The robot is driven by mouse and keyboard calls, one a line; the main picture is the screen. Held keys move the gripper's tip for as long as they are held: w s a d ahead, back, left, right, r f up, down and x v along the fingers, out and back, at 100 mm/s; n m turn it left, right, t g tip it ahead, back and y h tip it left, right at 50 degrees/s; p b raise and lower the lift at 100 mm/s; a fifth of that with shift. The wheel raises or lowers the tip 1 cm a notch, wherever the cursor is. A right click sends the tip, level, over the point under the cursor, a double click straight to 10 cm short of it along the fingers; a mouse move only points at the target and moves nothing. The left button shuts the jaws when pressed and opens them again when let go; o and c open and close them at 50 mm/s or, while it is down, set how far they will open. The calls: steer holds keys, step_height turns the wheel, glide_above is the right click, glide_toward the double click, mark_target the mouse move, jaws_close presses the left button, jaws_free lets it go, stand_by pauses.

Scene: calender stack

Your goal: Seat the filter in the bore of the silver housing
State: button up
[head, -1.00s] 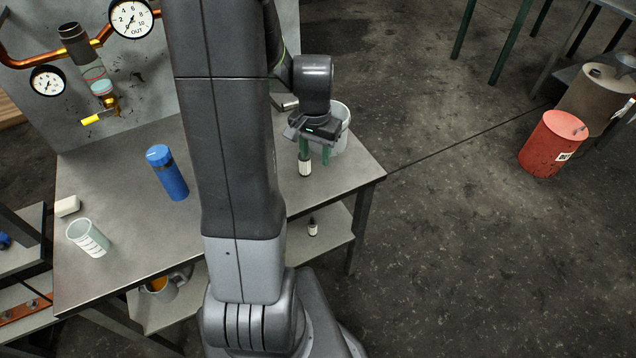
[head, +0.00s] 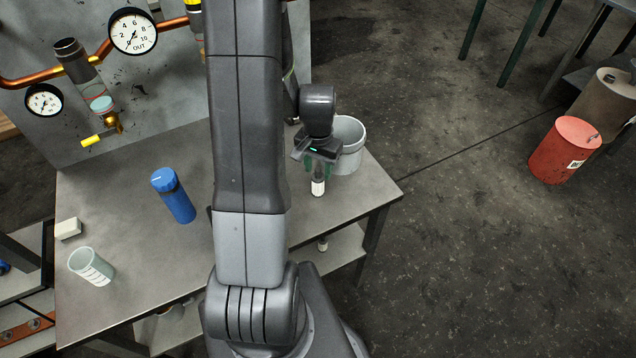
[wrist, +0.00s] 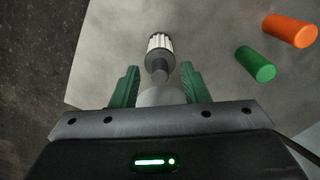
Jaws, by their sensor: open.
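The filter looks to be the white ridged piece with a dark grey collar and a stem (wrist: 159,44); its white end also shows below my gripper in the head view (head: 318,188). My gripper (wrist: 160,88) is open, with its green fingers on either side of the grey rounded end of the stem. I cannot tell whether the fingers touch it. In the head view my gripper (head: 318,168) is over the right part of the bench. A grey open-topped cylinder (head: 80,66) on the pipe panel may be the silver housing; its dark opening faces up.
On the bench (head: 130,230) stand a blue capped canister (head: 174,196), a clear beaker (head: 92,267) and a white block (head: 68,229). A grey bucket (head: 350,150) is close behind my gripper. Orange (wrist: 290,30) and green (wrist: 256,64) cylinders lie to the right in the wrist view.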

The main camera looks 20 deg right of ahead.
steer(key=shift+c, duration=0.4)
jaws_close()
step_height(320, 180, up, 10)
steer(key=shift+b, duration=0.45)
